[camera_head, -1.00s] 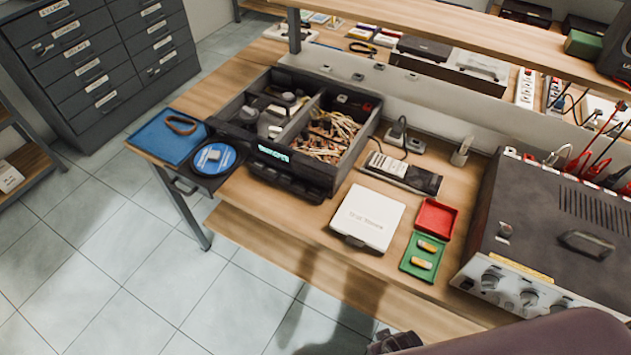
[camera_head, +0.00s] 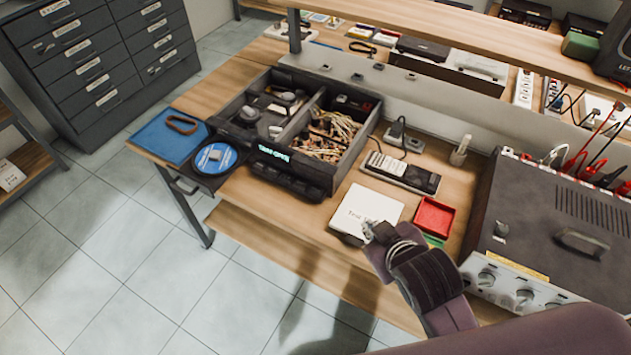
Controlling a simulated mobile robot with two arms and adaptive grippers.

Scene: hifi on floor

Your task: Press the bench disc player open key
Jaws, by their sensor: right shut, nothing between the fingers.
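The bench disc player (camera_head: 285,182) appears to be the dark unit with a teal lit display (camera_head: 273,153) at the bench's front edge, left of centre. A dark disc tray (camera_head: 203,175) with a blue disc (camera_head: 216,157) sticks out at its left end. I cannot make out the open key among the dark front parts. My right gripper (camera_head: 371,234) is shut and empty, over the front right part of a white box (camera_head: 365,208), well right of the player. I cannot tell whether it touches the box. My left gripper is not in view.
An open dark bin of cables and parts (camera_head: 326,135) sits on or behind the player. A blue tray (camera_head: 165,137) lies left of the disc. A red tray (camera_head: 434,216) and a partly hidden green tray stand right of the white box. A large grey instrument (camera_head: 560,225) fills the right.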

